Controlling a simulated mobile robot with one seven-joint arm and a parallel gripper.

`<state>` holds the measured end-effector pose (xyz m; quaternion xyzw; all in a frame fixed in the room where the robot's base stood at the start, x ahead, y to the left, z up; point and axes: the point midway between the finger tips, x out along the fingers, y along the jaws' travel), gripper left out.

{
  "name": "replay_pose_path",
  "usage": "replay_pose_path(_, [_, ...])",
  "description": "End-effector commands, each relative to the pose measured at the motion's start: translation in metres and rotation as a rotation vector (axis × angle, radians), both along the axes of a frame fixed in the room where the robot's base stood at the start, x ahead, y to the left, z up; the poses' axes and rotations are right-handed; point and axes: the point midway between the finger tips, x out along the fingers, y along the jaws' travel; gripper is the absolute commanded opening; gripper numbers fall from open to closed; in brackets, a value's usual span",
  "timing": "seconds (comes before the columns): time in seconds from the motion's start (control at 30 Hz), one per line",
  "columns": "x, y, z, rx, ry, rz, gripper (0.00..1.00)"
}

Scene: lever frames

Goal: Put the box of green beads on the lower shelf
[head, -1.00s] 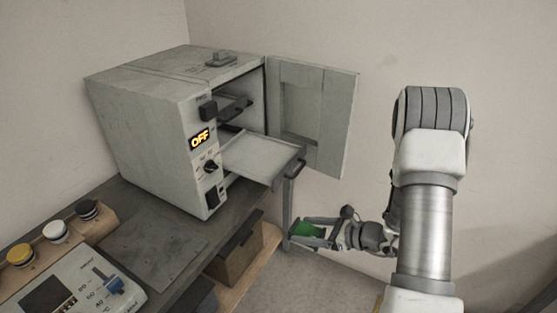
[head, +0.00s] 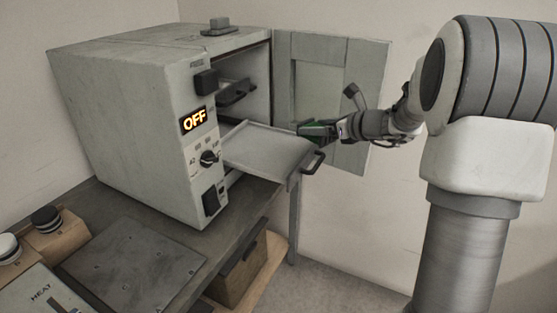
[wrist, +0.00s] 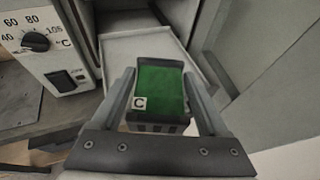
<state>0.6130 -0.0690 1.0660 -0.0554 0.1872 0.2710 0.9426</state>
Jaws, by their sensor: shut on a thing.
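The box of green beads (wrist: 165,85) is an open dark box with a white "C" label, filled with green. My gripper (wrist: 158,78) is shut on it, one finger at each side, and the box looks roughly level. The lower shelf (head: 262,155) is a pale tray slid out of the oven, with a dark handle at its front right. It also shows beyond the box in the wrist view (wrist: 128,45). In the head view my gripper (head: 315,131) is at the shelf's right end, near the handle. Whether the box is over the shelf is hard to tell.
The oven (head: 130,130) reads OFF. Its door (head: 345,60) stands open behind my gripper. An upper shelf with a dark handle (head: 236,94) is inside. A metal plate (head: 130,265) lies on the bench, and a wooden crate (head: 240,275) is below.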

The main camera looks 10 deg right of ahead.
Motion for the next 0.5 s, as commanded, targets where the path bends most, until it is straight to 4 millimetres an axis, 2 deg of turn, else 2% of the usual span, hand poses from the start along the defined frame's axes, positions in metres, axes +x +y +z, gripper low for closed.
replay_pose_path(0.17, [0.014, 0.008, -0.006, 0.001, 0.001, -0.009, 0.13])
replay_pose_path(0.5, [0.076, 0.05, -0.052, 0.001, 0.002, -0.008, 0.13])
